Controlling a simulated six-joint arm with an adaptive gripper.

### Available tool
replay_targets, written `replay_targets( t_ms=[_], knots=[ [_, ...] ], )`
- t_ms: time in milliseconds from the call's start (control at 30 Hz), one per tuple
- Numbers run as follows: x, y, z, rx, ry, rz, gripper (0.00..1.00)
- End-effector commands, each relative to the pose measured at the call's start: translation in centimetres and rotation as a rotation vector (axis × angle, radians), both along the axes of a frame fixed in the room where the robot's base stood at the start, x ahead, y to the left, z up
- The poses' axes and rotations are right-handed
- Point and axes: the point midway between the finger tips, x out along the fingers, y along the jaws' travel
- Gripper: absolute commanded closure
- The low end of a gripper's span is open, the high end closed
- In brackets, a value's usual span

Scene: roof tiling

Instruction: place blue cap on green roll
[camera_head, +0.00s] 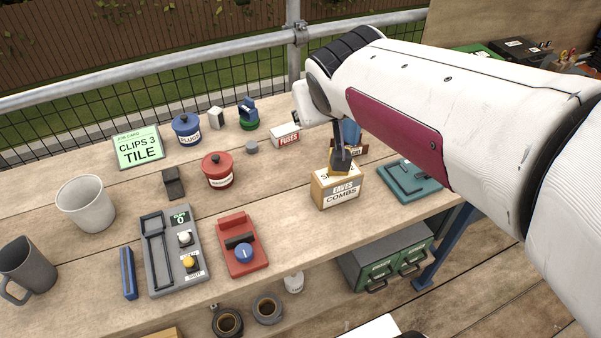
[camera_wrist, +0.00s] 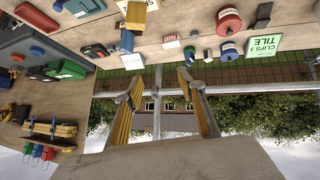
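A blue block-like piece, which I take for the blue cap (camera_head: 248,105), appears to sit on top of the short green roll (camera_head: 249,124) near the back edge of the bench. The pair also shows small in the wrist view, with the blue cap (camera_wrist: 190,51) near the fence edge. My gripper (camera_head: 341,163) is well to the right of them in the head view, in line with the eaves combs box. In the wrist view my gripper (camera_wrist: 158,82) has its two yellow-padded fingers apart with nothing between them. Its height above the box is unclear.
The eaves combs box (camera_head: 338,187) is under or behind my fingertips. A fuses box (camera_head: 286,135), a grey knob (camera_head: 252,147), a white block (camera_head: 216,118) and a blue jar (camera_head: 187,130) surround the roll. A red jar (camera_head: 218,171) stands nearer. Railing (camera_head: 200,69) runs behind.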

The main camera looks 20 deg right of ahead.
Motion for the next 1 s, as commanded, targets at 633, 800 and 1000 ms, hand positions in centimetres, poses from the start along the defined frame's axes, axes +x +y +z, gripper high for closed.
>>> replay_targets(
  t_ms=[633, 800, 1000],
  knots=[
    [-16.9, 7.0, -5.2, 0.172, 0.228, 0.095, 0.6],
    [-18.6, 7.9, -5.9, 0.192, 0.252, 0.114, 0.6],
    [-18.7, 8.0, -6.0, 0.195, 0.256, 0.117, 0.6]
  ],
)
